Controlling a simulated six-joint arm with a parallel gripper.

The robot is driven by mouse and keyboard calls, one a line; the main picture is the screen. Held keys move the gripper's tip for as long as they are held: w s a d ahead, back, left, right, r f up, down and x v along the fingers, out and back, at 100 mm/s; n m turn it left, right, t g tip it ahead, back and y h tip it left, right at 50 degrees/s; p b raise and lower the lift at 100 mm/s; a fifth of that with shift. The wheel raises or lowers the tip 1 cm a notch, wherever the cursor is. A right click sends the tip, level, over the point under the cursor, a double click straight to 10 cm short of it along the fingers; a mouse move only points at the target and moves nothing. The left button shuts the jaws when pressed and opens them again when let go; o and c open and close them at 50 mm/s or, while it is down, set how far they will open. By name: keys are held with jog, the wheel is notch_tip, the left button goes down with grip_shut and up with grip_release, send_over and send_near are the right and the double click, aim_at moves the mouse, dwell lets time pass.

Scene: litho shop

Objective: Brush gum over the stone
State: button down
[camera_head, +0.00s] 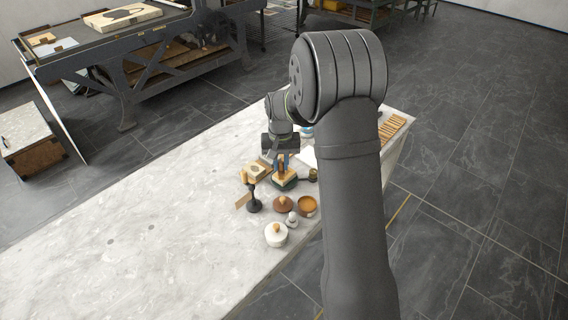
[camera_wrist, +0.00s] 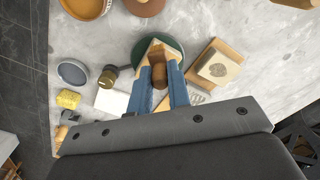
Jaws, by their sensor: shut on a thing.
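The brush has a pale wooden block (camera_wrist: 172,52) and a brown handle (camera_wrist: 159,76). In the wrist view my gripper (camera_wrist: 160,80), with its blue fingers, is shut on that handle. The brush is over the round green dish (camera_wrist: 138,52); I cannot tell whether its bristles touch the dish. The head view also shows the green dish (camera_head: 287,186) below my gripper (camera_head: 282,162). The stone (camera_wrist: 219,66) is a cream block with a grey mark, lying on a wooden board (camera_wrist: 196,73) just right of the brush. In the head view the stone (camera_head: 256,171) is left of my gripper.
A grey bowl (camera_wrist: 71,73), a dark cylinder with a brass end (camera_wrist: 107,77), a yellow sponge (camera_wrist: 68,99) and a white sheet (camera_wrist: 110,103) lie left of the dish. A black stand (camera_head: 254,205) and white jar (camera_head: 276,236) stand nearby. The marble table's left is clear.

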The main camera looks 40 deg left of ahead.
jog(key=shift+r, duration=3.3)
jog(key=w+d+f+m, duration=0.2)
jog(key=w+d+f, duration=0.2)
jog(key=w+d, duration=0.45)
jog(key=w+d+f+m, duration=0.2)
jog(key=w+d+f, duration=0.3)
jog(key=d, duration=0.7)
jog(key=w+d+f+m, duration=0.1)
jog(key=d+f+m, duration=0.1)
jog(key=d, duration=1.1)
jog(key=w+d+f+m, duration=0.1)
jog(key=d+f+m, duration=0.2)
jog(key=d, duration=1.1)
notch_tip(320, 180, down, 2)
jog(key=shift+d+f, duration=0.15)
jog(key=shift+d, duration=0.15)
